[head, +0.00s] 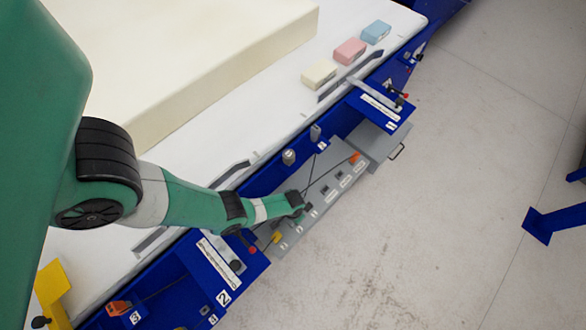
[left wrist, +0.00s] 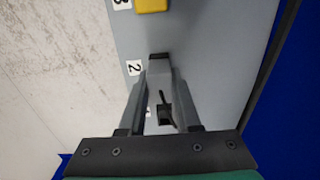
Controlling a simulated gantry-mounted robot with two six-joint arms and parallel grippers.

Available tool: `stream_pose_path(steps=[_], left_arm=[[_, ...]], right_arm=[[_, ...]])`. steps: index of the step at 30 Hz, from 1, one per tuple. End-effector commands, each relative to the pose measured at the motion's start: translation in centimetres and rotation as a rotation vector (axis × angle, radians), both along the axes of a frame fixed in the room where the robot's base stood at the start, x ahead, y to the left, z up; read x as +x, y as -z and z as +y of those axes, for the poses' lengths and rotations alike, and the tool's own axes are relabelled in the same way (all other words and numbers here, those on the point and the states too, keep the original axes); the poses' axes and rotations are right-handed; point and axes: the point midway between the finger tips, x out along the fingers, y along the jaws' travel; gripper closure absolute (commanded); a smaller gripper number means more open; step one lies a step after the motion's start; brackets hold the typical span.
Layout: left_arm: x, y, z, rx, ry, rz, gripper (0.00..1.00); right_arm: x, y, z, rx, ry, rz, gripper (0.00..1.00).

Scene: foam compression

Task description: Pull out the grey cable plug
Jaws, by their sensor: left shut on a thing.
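My left gripper (head: 301,213) reaches down to the grey socket panel (head: 291,242) on the side of the blue frame. In the left wrist view its two fingers (left wrist: 160,82) close on the grey plug (left wrist: 159,70), beside the label 2. A dark edge shows just past the plug; I cannot tell how deep the plug sits in its socket. In the head view the gripper hides the plug. A black, socket-like part (left wrist: 163,113) shows between the fingers. My right gripper is not in view.
A yellow plug (head: 276,237) sits on the panel by label 3; it also shows in the left wrist view (left wrist: 152,5). An orange plug (head: 355,158) is at the panel's far end. Thin dark cables run near the gripper. Foam (head: 190,60) lies on the white table above.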

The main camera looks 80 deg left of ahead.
Motion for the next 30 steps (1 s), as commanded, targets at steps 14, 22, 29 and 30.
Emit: stream_pose_path(steps=[14, 22, 29, 30], left_arm=[[0.0, -2.2, 0.0, 0.000, 0.000, 0.000, 1.00], [0.0, -3.3, 0.0, 0.000, 0.000, 0.000, 1.00], [0.0, -4.2, 0.0, 0.000, 0.000, 0.000, 1.00], [0.0, -4.4, 0.0, 0.000, 0.000, 0.000, 1.00]], right_arm=[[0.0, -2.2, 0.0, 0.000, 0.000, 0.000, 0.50], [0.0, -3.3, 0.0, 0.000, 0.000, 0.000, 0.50], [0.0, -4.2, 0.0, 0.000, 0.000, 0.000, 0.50], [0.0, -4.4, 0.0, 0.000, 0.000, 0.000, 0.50]])
